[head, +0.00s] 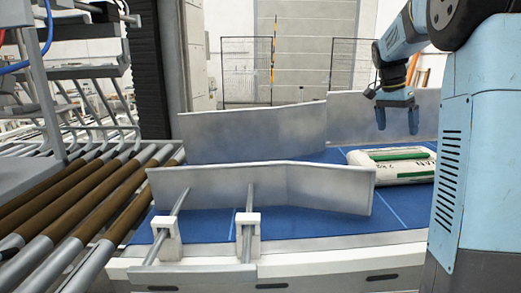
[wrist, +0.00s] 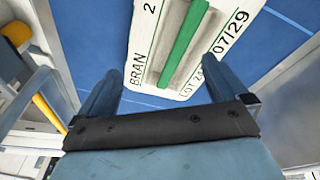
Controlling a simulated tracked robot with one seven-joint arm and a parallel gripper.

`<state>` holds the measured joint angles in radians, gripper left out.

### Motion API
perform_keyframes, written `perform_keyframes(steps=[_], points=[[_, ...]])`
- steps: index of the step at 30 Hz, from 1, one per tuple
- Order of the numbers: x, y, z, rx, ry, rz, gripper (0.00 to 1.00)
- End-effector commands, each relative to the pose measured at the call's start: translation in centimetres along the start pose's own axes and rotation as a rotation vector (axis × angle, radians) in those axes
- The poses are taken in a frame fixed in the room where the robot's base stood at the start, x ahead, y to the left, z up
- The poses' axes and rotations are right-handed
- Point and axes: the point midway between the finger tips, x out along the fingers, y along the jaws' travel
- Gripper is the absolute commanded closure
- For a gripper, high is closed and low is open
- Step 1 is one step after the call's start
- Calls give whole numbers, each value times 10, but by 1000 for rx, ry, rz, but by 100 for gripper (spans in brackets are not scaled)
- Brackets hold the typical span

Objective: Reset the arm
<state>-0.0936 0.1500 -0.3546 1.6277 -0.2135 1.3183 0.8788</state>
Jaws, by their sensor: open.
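My gripper (head: 397,117) hangs from my blue arm at the upper right of the head view, fingers pointing down and apart. Nothing is between its fingers. A white sack with green bands (head: 392,164) lies flat on the blue conveyor belt (head: 320,226), below the fingers with a gap between. In the wrist view, my gripper's two fingers (wrist: 160,92) are spread, and the sack (wrist: 150,65) with black print lies beyond them.
Grey metal guide plates (head: 250,132) stand along the belt, with a nearer one (head: 225,188) held by rods on white brackets (head: 247,235). A roller conveyor (head: 75,205) with brown and grey rollers is at the left. Mesh fence panels (head: 247,70) stand behind.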

Motion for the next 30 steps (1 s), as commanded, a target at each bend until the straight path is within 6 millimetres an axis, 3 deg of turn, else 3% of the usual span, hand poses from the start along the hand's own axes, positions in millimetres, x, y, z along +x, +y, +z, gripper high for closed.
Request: perform_keyframes(steps=[6, 17, 30], points=[[-16, 36, 49, -175, -11, -124, 0], [-26, 91, 138, -467, 35, -301, 0], [-7, 156, 250, -809, 184, -456, 0]])
